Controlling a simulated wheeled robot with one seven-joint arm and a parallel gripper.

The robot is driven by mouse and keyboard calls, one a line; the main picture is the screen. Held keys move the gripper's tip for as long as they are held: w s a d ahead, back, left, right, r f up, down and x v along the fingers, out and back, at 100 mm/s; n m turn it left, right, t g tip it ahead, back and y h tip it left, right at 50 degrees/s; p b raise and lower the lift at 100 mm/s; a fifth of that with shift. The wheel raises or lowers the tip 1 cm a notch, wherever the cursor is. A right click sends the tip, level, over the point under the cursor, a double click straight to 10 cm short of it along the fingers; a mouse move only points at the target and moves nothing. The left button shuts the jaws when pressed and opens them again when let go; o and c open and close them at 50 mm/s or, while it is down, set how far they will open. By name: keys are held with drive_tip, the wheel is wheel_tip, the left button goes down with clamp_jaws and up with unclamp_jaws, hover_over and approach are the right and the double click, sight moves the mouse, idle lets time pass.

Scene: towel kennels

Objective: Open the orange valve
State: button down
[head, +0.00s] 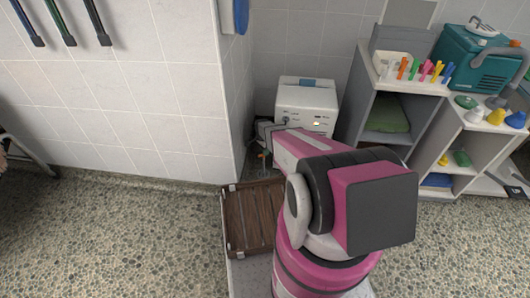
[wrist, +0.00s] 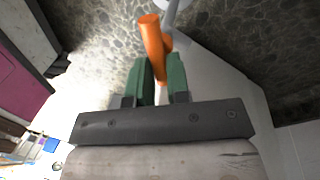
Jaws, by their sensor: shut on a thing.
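The orange valve (wrist: 152,38) shows in the wrist view as a bright orange lever on a pale pipe (wrist: 172,14). My gripper (wrist: 161,72) has its two green fingers on either side of the orange lever, shut on it. The lever's end sticks out past the fingertips. In the head view my gripper (head: 264,131) is low in the wall corner, left of a white machine. A small orange spot shows just below it there; most of the valve is hidden or too small to tell how far it is turned.
The white machine (head: 307,105) stands right behind my arm. Grey shelves (head: 387,95) with markers and a teal case (head: 472,58) stand at the right. The pebbled floor at left is clear.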

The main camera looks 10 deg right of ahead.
drive_tip(key=shift+w+a+n+h, duration=0.1)
drive_tip(key=shift+n+h, duration=0.1)
drive_tip(key=shift+n, duration=1.05)
drive_tip(key=shift+w+a+n+h, duration=0.1)
drive_tip(key=shift+n+h, duration=0.1)
drive_tip(key=shift+n, duration=1.05)
drive_tip(key=c, duration=1.1)
unclamp_jaws()
drive_tip(key=shift+r, duration=0.1)
drive_tip(key=v, duration=1)
drive_tip(key=shift+r, duration=0.35)
drive_tip(key=shift+s, duration=0.15)
